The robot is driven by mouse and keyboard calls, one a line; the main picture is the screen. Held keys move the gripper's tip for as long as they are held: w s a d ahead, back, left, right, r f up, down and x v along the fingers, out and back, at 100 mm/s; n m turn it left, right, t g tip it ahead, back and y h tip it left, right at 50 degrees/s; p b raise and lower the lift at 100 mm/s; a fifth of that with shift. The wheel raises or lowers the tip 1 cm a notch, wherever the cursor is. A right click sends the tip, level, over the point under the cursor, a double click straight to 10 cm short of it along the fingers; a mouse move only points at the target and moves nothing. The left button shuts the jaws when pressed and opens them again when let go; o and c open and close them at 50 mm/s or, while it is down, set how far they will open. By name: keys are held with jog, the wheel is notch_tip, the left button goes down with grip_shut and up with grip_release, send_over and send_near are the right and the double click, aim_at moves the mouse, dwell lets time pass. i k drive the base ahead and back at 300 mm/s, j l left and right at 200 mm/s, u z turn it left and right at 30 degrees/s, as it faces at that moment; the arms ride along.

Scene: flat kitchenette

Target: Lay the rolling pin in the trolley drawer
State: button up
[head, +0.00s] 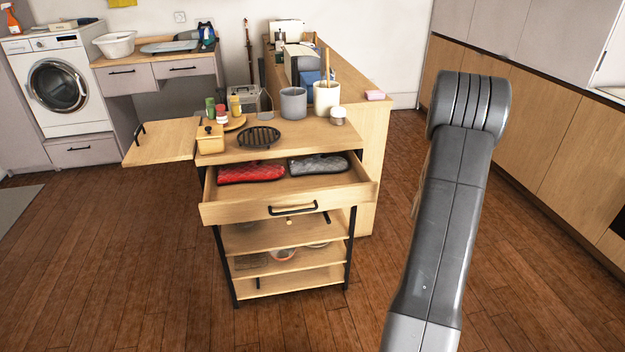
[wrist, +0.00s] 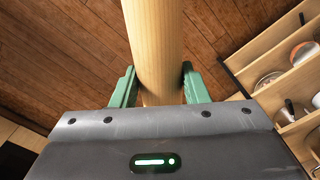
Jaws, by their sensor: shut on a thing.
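In the wrist view my gripper (wrist: 158,88) has its green fingers shut on the rolling pin (wrist: 153,45), a pale wooden cylinder running up out of the top of the picture. The pin is held above the wooden floor, with the trolley shelves off to the right. My arm stands to the right of the trolley there and hides my gripper and nearly all of the pin.
The trolley top (head: 290,142) carries a black trivet (head: 259,137), a wooden box (head: 210,138), jars and a grey pot (head: 293,103). A side leaf (head: 160,141) sticks out left. A wooden counter (head: 370,135) stands behind. The floor in front is clear.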

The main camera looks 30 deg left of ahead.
aim_at(286, 178)
jog(key=j+z, duration=0.25)
jog(key=j, duration=0.2)
jog(key=k+j+z, duration=0.2)
jog(key=j, duration=0.25)
jog(key=j+z, duration=0.25)
jog(key=j, duration=0.2)
jog(key=k+j+z, duration=0.2)
jog(key=j, duration=0.2)
jog(key=i, duration=0.1)
